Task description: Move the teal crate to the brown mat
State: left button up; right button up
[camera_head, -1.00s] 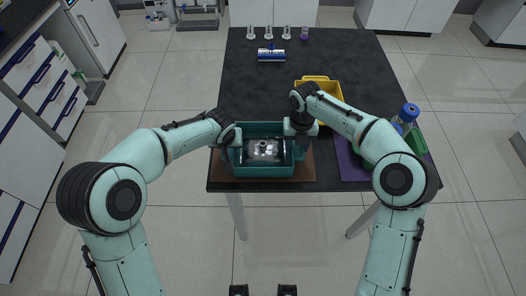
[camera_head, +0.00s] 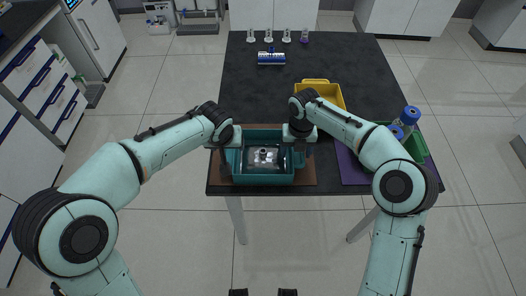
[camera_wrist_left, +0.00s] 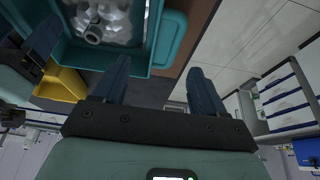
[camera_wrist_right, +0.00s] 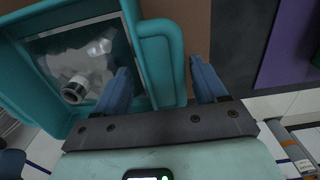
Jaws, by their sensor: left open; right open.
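The teal crate (camera_head: 264,179) stands on the brown mat (camera_head: 309,173) at the front of the dark table, with mat showing around it. A clear bag with a grey spout (camera_head: 263,154) lies in the crate. My left gripper (camera_head: 222,146) is open at the crate's left end; in the left wrist view its fingers (camera_wrist_left: 160,84) are near the end handle (camera_wrist_left: 171,40). My right gripper (camera_head: 300,140) is open at the right end; in the right wrist view the other handle (camera_wrist_right: 163,50) lies ahead between its fingers (camera_wrist_right: 163,86). Neither visibly clamps a handle.
A yellow crate (camera_head: 319,91) stands behind my right forearm. A purple mat (camera_head: 351,172) and a green crate (camera_head: 424,146) with blue-capped bottles (camera_head: 410,114) are at the right. The table's middle-left is clear.

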jog(key=shift+r, duration=0.15)
pick_arm(q)
jog(key=v, duration=0.4)
pick_arm(e)
notch_tip(320, 180, up, 12)
pick_arm(q)
jog(key=shift+f, duration=0.1)
pick_arm(e)
jog(key=shift+s+f, duration=0.1)
jog(key=shift+f, duration=0.1)
dwell(0.4)
